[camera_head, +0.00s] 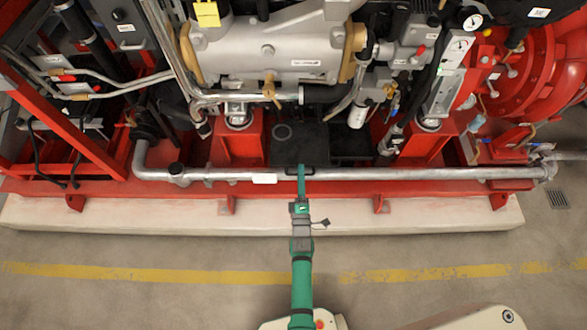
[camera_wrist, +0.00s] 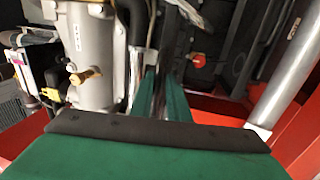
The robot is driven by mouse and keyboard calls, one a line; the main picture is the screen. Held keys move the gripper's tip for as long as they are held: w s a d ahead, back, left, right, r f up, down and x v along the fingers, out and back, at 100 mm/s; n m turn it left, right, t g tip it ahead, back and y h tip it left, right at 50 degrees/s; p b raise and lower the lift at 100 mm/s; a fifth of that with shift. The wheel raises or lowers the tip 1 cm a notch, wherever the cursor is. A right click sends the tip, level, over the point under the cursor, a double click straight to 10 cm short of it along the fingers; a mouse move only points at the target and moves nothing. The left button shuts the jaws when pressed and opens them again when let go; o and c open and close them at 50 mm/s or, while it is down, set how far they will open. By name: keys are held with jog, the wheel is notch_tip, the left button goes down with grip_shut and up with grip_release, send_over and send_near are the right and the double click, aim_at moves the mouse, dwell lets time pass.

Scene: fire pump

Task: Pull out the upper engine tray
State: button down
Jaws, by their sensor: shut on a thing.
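The upper engine tray (camera_head: 310,150) is a flat black panel under the grey engine, between two red mounts. Its front edge has a small dark handle, just above the silver pipe. My gripper (camera_head: 301,170) reaches over the pipe and is shut on this handle. In the wrist view the two green fingers of my gripper (camera_wrist: 161,85) stand close together, pointing away. Their tips and what they hold are hard to make out there. A second dark surface lies to the right of the tray, and I cannot tell how the two join.
A silver pipe (camera_head: 350,174) runs along the front, just below the tray. The red base frame (camera_head: 400,189) sits on a pale plinth (camera_head: 120,214). Red engine mounts (camera_head: 238,140) flank the tray.

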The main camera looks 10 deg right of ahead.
jog(key=shift+w+r, duration=0.2)
jog(key=shift+r, duration=0.35)
jog(key=c, duration=1.9)
grip_release()
jog(key=shift+o, duration=0.2)
jog(key=shift+s+f, duration=0.2)
jog(key=shift+f, duration=0.1)
jog(key=v, duration=1)
jog(key=shift+s, duration=0.3)
jog(key=shift+f, duration=0.1)
